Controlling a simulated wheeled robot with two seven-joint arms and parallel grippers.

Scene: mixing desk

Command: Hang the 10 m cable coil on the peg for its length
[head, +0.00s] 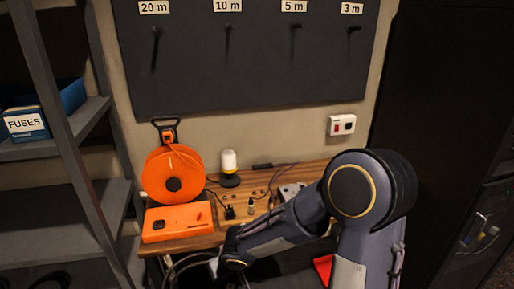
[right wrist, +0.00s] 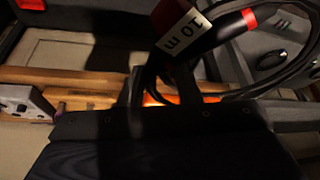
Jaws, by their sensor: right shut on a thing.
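The cable coil is black with a red band and a white "10 m" tag (right wrist: 183,36) in the right wrist view. My right gripper (right wrist: 160,92) is shut on the coil (right wrist: 290,75), whose loops spread to the upper right. In the head view my right arm reaches down to the desk's front edge, with part of the coil (head: 186,264) beside the hand; the fingertips are hidden there. The 10 m peg (head: 227,42) is on the dark wall board under its label (head: 227,5) and is bare. My left gripper is not in view.
Bare pegs for 20 m (head: 155,48), 5 m (head: 295,42) and 3 m (head: 352,32) share the board (head: 190,85). An orange reel (head: 160,165), orange box (head: 178,222) and lamp (head: 229,162) stand on the desk (head: 265,182). Shelves (head: 60,150) are at left.

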